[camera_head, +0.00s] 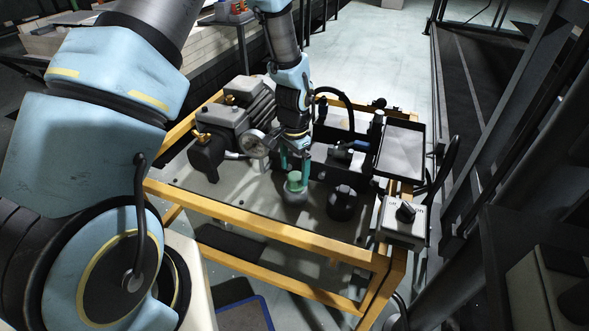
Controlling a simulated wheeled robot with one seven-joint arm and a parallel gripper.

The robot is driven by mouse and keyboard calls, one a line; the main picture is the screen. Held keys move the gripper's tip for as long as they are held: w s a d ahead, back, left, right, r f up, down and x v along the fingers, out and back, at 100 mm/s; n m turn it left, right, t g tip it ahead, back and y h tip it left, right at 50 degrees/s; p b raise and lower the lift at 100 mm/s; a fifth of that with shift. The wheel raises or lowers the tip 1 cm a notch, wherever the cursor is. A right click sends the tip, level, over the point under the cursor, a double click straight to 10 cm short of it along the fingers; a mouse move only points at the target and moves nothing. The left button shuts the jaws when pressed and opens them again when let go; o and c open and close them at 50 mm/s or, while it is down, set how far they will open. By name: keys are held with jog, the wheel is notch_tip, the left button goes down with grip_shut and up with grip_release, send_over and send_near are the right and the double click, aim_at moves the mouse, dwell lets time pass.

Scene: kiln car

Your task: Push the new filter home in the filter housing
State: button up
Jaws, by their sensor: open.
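A pale green round piece (295,178), which looks like the new filter, stands upright out of a grey round housing (294,196) on the deck of the yellow-framed unit. Its lower part is hidden in the housing, and how deep it sits cannot be told. My gripper (294,166) points down just above the green piece, with its teal fingers apart. Whether the fingertips touch the green piece is too small to tell.
A black cylinder (342,203) stands right of the housing. A grey motor (243,112) and a round gauge (254,143) are at the left. A flat tray (401,149) and a switch box (404,217) stand at the right. A yellow rail (262,226) runs along the front.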

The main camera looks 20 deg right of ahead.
jog(key=shift+r+p, duration=1.95)
jog(key=shift+r, duration=0.65)
notch_tip(320, 180, up, 11)
jog(key=w+a+r+n+p, duration=0.1)
jog(key=a+r+n+p, duration=0.2)
jog(key=a+r, duration=0.45)
jog(key=w+a+r+n+p, duration=0.1)
jog(key=a+r+n+p, duration=0.3)
jog(key=a, duration=0.6)
jog(key=s+a+r+n+p, duration=0.1)
jog(key=s+a+r+n, duration=0.2)
jog(key=a, duration=0.3)
jog(key=s+a+r+n+t+p, duration=0.1)
jog(key=s+a+r+n, duration=0.2)
jog(key=a, duration=0.3)
jog(key=shift+a+r+n+t, duration=0.2)
jog(key=shift+r+n+t, duration=0.1)
jog(key=shift+r, duration=0.3)
